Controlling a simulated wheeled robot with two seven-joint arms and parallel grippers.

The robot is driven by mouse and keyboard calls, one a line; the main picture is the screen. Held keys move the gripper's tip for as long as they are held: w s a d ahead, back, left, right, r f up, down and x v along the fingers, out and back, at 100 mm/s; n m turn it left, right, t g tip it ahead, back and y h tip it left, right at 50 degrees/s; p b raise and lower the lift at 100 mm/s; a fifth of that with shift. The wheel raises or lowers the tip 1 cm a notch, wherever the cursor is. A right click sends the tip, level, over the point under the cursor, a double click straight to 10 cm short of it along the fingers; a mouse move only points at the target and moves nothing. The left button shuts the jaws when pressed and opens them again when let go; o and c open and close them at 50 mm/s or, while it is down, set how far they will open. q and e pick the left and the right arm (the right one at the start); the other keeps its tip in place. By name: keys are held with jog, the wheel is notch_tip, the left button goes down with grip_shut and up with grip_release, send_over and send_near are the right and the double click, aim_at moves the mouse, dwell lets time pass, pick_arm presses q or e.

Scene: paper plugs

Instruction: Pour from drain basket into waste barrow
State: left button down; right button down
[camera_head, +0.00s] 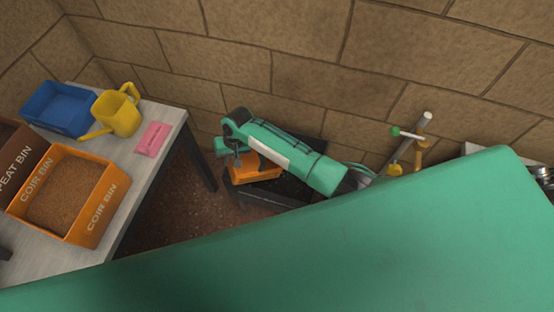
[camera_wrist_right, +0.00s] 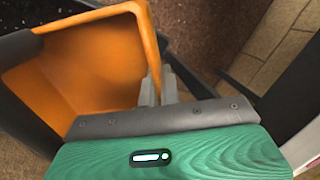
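The orange drain basket (camera_head: 254,169) is at the middle of the head view, partly covered by my right arm. My right gripper (camera_head: 238,161) is at its upper left side. In the right wrist view, the gripper's grey fingers (camera_wrist_right: 159,87) are shut on the rim of the basket (camera_wrist_right: 95,65). The visible inside of the basket looks smooth, with no contents showing. Below and beside it is a dark, low container (camera_head: 290,190), apparently the waste barrow; its inside is mostly hidden. Whether basket and barrow touch cannot be told. My left gripper is not in view.
A table (camera_head: 165,185) at left holds a coir bin (camera_head: 92,232), a peat bin (camera_head: 12,150), a blue tray (camera_head: 58,108), a yellow watering can (camera_head: 120,112) and a pink card (camera_head: 152,139). A stone wall (camera_head: 300,60) stands behind. Brown floor shows between table and barrow.

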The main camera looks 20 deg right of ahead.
jog(key=f+h, duration=0.1)
jog(key=f, duration=0.1)
jog(key=f+h, duration=0.2)
jog(key=shift+a+f, duration=0.2)
jog(key=shift+f, duration=0.05)
jog(key=shift+r, duration=0.15)
notch_tip(320, 180, up, 4)
jog(key=p, duration=0.4)
jog(key=shift+p, duration=0.35)
